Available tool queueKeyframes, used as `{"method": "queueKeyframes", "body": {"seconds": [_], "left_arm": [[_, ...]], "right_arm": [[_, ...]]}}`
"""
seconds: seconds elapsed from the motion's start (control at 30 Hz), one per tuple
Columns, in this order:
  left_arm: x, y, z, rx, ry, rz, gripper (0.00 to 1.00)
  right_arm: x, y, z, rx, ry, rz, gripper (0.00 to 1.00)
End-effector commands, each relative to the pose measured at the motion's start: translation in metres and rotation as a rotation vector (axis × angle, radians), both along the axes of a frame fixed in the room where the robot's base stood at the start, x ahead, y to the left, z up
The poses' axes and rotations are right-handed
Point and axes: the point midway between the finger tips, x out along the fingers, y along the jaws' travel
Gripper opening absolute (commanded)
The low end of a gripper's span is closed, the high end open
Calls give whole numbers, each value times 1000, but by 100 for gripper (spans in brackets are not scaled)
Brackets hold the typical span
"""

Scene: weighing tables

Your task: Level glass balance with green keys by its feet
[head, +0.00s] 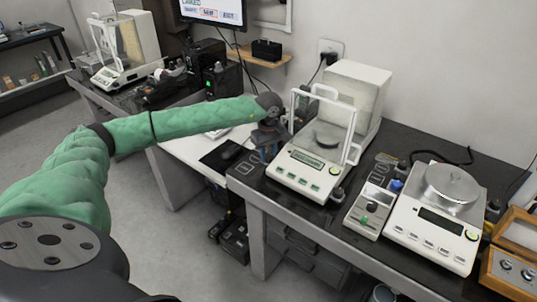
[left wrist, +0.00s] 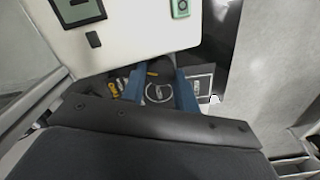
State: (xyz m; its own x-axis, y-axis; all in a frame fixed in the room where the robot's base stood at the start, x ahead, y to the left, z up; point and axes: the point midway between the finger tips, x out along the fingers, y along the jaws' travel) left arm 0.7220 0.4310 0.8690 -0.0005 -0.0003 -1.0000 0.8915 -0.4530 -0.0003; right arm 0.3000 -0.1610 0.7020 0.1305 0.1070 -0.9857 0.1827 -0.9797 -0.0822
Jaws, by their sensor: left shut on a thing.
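The glass balance (head: 300,176) with green keys stands on the dark table right of centre in the head view. Its white-framed glass shield encloses a round pan. A dark round foot (head: 337,194) shows at its right front corner. My left gripper (head: 268,150) is low at the balance's left side, shut on its left foot, which the gripper hides in the head view. In the left wrist view my left gripper (left wrist: 160,82) shows two blue fingers with a narrow space between them. A pale ring shows there, unclear. My right gripper is not in view.
A small grey box (head: 369,210) with a green key stands right of the glass balance. Beyond it are an open-pan balance (head: 435,218) and a wooden case (head: 512,262). A lower white table (head: 190,158) is at left. Another glass balance (head: 122,60) stands behind.

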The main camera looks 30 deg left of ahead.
Motion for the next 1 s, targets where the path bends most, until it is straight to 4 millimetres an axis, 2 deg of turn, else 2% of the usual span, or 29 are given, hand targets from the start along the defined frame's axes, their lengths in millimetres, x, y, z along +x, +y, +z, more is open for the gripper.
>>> {"method": "queueKeyframes", "body": {"seconds": [0.07, 0.1, 0.2, 0.57, 0.67, 1.0], "left_arm": [[1, 1, 1, 0, -2, 1, 7], [1, 1, 1, 0, -2, 1, 32], [1, 0, 1, 0, -2, 1, 52], [1, 0, 4, 0, -1, 1, 52], [1, 0, 13, 0, -3, 1, 52], [1, 0, 63, 0, -3, 0, 52]], "right_arm": [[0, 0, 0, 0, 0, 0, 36], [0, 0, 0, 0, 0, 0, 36], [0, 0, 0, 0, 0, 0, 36], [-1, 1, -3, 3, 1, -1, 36], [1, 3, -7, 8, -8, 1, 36], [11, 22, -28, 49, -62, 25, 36]]}}
